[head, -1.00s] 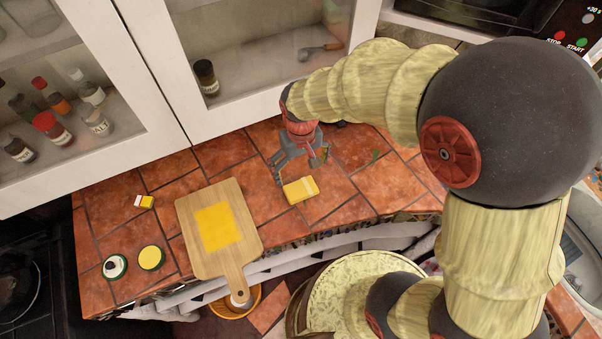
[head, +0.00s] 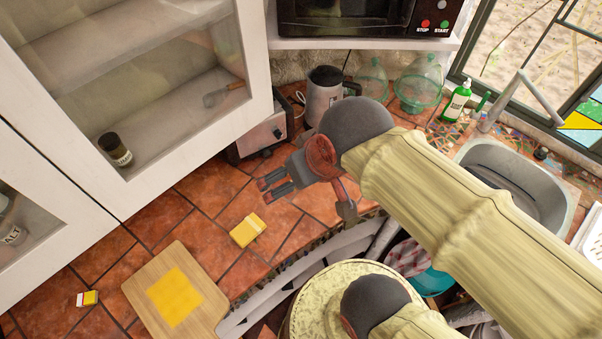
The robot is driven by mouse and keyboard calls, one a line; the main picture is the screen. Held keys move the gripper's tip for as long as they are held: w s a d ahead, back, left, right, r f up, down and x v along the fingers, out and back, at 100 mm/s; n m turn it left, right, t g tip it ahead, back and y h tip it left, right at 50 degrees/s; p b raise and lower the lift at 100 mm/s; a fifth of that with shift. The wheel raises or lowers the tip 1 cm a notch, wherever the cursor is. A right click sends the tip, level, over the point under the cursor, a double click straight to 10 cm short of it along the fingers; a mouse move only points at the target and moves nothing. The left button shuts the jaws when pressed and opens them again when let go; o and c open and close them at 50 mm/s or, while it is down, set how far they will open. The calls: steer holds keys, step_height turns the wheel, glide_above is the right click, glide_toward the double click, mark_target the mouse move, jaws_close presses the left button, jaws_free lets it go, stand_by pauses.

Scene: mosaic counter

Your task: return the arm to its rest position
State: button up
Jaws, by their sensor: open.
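My gripper (head: 268,186) is open and empty, held above the tiled counter (head: 215,190). Its fingers point to the left.
A wooden cutting board (head: 205,312) with a yellow patch lies at the lower left. A small yellow, white and red box (head: 87,299) is left of it. A toaster (head: 262,135), kettle (head: 324,92), glass jars (head: 418,88), soap bottle (head: 457,102) and sink (head: 520,190) line the back right. Cabinets stand left.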

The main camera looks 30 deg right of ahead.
steer(key=shift+s+d+r, duration=0.1)
steer(key=shift+s+r, duration=0.05)
steer(key=shift+s, duration=0.05)
step_height(320, 180, down, 7)
steer(key=b, duration=0.7)
steer(key=shift+c, duration=0.4)
